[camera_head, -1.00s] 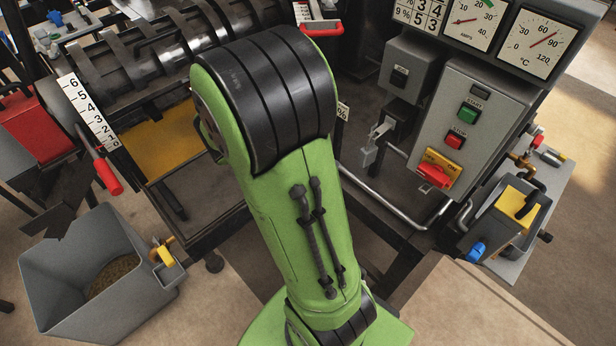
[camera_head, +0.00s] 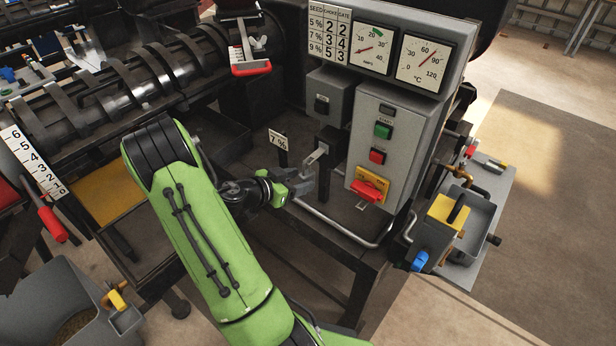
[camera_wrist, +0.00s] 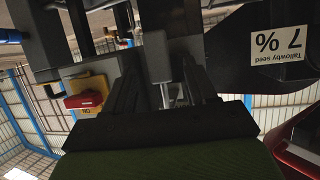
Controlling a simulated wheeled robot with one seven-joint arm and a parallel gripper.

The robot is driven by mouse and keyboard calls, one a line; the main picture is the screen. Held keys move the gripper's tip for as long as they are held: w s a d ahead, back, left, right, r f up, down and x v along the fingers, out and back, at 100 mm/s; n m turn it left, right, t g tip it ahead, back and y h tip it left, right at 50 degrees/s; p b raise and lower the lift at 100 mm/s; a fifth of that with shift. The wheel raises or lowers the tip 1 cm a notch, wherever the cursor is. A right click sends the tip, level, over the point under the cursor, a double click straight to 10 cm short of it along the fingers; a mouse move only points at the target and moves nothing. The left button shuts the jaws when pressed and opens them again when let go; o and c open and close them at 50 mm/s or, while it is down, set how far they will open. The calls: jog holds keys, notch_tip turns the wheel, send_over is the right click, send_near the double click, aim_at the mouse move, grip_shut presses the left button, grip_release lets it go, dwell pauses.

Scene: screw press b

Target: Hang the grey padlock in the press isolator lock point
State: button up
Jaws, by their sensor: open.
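The grey padlock (camera_wrist: 157,57) shows in the wrist view as a grey block with a thin shackle, upside down. It lies between the two fingers of my gripper (camera_wrist: 163,90), which are open and not visibly clamped on it. In the head view, my gripper (camera_head: 298,184) is beside the metal hook bracket (camera_head: 318,153) on a dark post; there the padlock is hard to tell from the grey fingers. The press isolator is a red rotary handle (camera_head: 366,191) on a yellow plate (camera_head: 373,179), right of the gripper. It also shows in the wrist view (camera_wrist: 83,101). Its lock hole cannot be made out.
The grey control box (camera_head: 388,140) with green and red buttons rises just right of the post. A bent metal rail (camera_head: 345,232) runs below the gripper. A grey tray with a yellow-topped box (camera_head: 447,208) is at the right.

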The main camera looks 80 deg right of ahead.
aim_at(311, 177)
jog(key=x, duration=0.5)
jog(key=shift+s+d+f, duration=0.1)
grip_shut()
dwell(0.3)
